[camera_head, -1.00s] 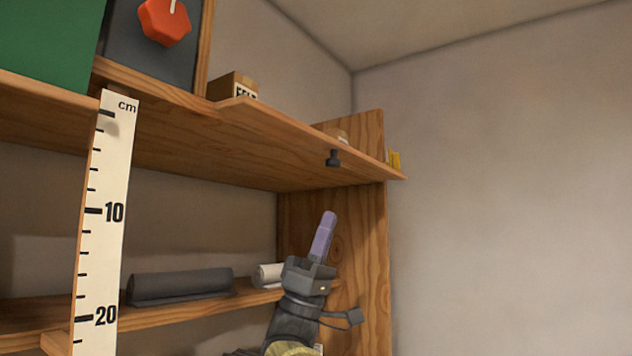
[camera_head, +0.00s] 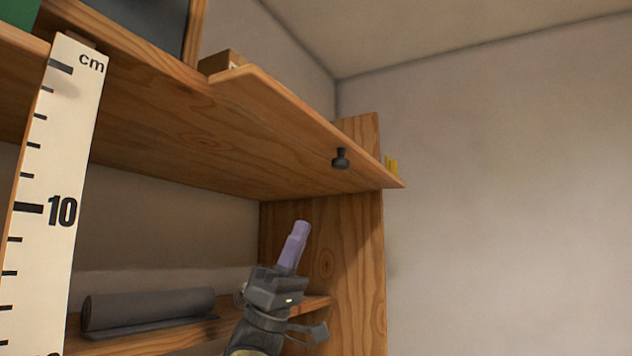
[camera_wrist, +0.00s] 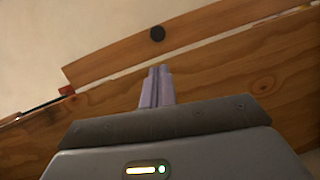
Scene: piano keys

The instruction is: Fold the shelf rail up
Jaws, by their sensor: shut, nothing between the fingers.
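The shelf rail (camera_head: 285,115) is a long wooden strip at the front edge of the upper shelf. It sticks outward, roughly level, with a dark round knob (camera_head: 340,158) hanging from its underside. In the wrist view the rail (camera_wrist: 215,32) crosses the top, with the knob (camera_wrist: 157,34) above my fingertips. My gripper (camera_head: 301,228) is below the upper shelf, lower and left of the knob in the head view, its lilac fingers pointing up. The fingers (camera_wrist: 157,72) are together and empty, apart from the knob and rail.
A ruler board (camera_head: 50,190) marked in cm stands close at left. A lower shelf holds a dark grey roll (camera_head: 150,308). A wooden side panel (camera_head: 340,250) closes the right end. A box (camera_head: 222,62) and yellow items (camera_head: 391,165) show above. Space right of the panel is clear.

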